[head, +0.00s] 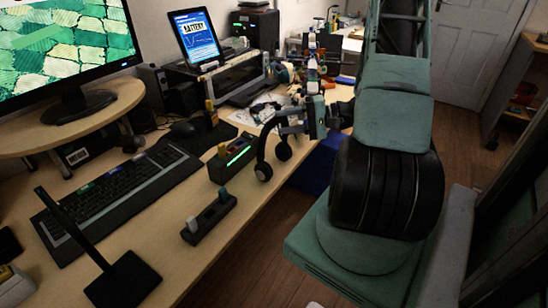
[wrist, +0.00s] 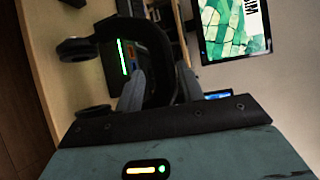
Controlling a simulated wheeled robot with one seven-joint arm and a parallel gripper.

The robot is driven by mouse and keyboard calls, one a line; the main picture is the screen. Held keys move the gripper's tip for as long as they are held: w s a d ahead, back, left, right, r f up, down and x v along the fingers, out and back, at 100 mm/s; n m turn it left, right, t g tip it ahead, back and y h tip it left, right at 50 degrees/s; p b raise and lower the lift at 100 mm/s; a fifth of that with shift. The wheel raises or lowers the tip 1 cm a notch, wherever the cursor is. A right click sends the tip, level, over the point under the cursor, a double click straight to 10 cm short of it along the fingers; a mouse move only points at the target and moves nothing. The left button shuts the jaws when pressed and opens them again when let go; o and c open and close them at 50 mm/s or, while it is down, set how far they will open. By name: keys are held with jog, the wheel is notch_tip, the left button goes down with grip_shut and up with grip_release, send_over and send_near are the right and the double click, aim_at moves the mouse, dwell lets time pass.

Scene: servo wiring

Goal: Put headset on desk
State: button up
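The black headset (head: 264,141) shows in the head view at the front edge of the wooden desk (head: 215,245), with its ear cups hanging low. My gripper (head: 296,122) is at its headband, at the far right side of the desk. In the wrist view the headset (wrist: 75,48) lies across my gripper (wrist: 158,92), with the headband between the two fingers and both ear cups to the left. The fingers are shut on the headband. The headset appears held up by the desk's edge; its exact height over the desk is hard to tell.
A black box with a green light strip (head: 232,158) stands just left of the headset. A small dark holder (head: 209,219), a keyboard (head: 115,195) and a black stand with a post (head: 124,280) are nearer. Bare desk lies along the front edge. Clutter fills the back.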

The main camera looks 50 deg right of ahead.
jog(key=x, duration=0.5)
jog(key=shift+w+d+r, duration=0.1)
jog(key=shift+w+d, duration=0.05)
jog(key=shift+w, duration=0.05)
jog(key=shift+c, duration=0.4)
grip_shut()
